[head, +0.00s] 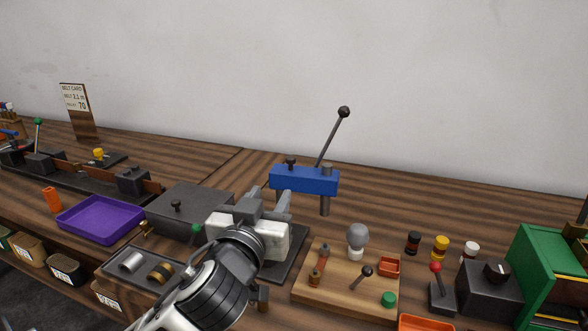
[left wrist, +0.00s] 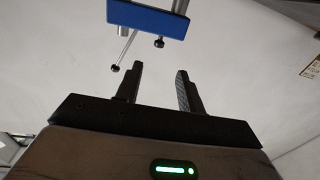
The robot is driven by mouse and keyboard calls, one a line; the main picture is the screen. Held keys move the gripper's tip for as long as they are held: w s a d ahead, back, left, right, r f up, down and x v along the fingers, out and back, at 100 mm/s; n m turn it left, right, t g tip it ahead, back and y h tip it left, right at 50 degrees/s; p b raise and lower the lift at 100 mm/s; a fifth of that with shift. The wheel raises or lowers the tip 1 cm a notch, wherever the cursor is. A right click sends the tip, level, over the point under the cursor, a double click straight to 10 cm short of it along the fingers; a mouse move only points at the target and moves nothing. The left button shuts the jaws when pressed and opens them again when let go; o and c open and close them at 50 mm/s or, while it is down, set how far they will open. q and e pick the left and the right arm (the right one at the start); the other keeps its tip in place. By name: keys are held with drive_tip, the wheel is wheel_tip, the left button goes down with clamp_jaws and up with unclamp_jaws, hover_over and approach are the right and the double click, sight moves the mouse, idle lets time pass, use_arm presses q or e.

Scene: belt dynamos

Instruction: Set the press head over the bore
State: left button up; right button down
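The press head (head: 304,180) is a blue block on a grey post, with a long lever (head: 330,140) ending in a black ball and a small black knob on top. In the left wrist view the blue press head (left wrist: 146,18) lies beyond the fingertips. My left gripper (head: 270,200) is in front of the press, just below and left of the head. Its two fingers (left wrist: 158,80) are apart with nothing between them. The dark press base (head: 291,258) is mostly hidden by my gripper, and I cannot see the bore. My right gripper is not in view.
A wooden board (head: 330,298) with a grey bulb and small parts lies right of the press. A purple tray (head: 100,219) and a dark tray with metal cylinders (head: 131,263) lie left. A green cabinet (head: 540,270) stands at the right. The bench behind the press is clear.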

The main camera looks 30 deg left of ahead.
sight(289, 164)
use_arm(q)
drive_tip(key=b+x, duration=0.1)
drive_tip(key=x, duration=1.2)
drive_tip(key=shift+b, duration=0.3)
drive_tip(key=shift+x, duration=0.8)
drive_tip(key=shift+f, duration=0.1)
drive_tip(key=shift+c, duration=0.3)
clamp_jaws()
